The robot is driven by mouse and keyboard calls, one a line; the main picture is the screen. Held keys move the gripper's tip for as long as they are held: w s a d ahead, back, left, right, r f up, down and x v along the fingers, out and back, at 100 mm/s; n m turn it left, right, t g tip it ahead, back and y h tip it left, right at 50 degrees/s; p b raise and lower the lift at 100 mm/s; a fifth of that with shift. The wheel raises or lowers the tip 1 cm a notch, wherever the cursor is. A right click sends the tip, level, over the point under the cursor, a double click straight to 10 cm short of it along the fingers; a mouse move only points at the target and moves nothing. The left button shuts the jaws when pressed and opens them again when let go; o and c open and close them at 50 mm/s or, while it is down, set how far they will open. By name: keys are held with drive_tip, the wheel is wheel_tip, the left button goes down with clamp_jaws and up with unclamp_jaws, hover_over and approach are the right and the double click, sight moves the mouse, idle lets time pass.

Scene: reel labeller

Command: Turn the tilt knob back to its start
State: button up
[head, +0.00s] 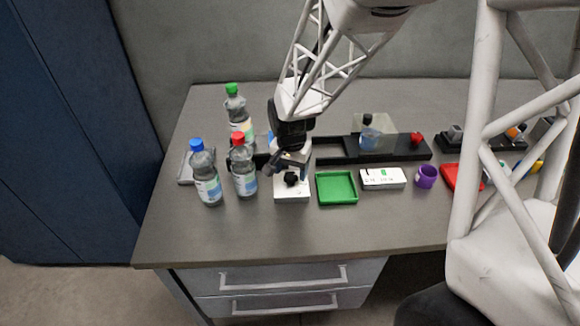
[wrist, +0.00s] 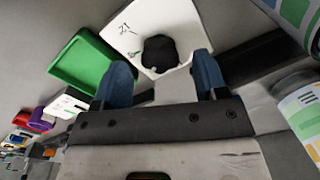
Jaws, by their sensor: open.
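The tilt knob (head: 291,179) is a black knob on top of a white box (head: 292,194) near the middle of the table. In the wrist view the knob (wrist: 160,50) shows dark and round on the white box (wrist: 185,22), beside small printed marks. My gripper (head: 290,162) is above and just behind the knob in the head view. In the wrist view its two blue fingers (wrist: 162,62) are apart, with the knob showing between and slightly beyond their tips. I cannot tell whether either finger touches it. The knob's exact angle is not clear.
Bottles with red (head: 244,172), blue (head: 205,178) and green (head: 238,110) caps stand close on the left. A green tray (head: 337,188), a white labelled box (head: 383,178) and a purple cup (head: 426,176) are to the right. A black rail (head: 335,157) runs behind. The front table strip is clear.

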drive_tip(key=shift+f, duration=0.85)
drive_tip(key=c, duration=0.9)
drive_tip(key=shift+n, duration=0.4)
drive_tip(key=n, duration=0.9)
drive_tip(key=shift+n, duration=2.1)
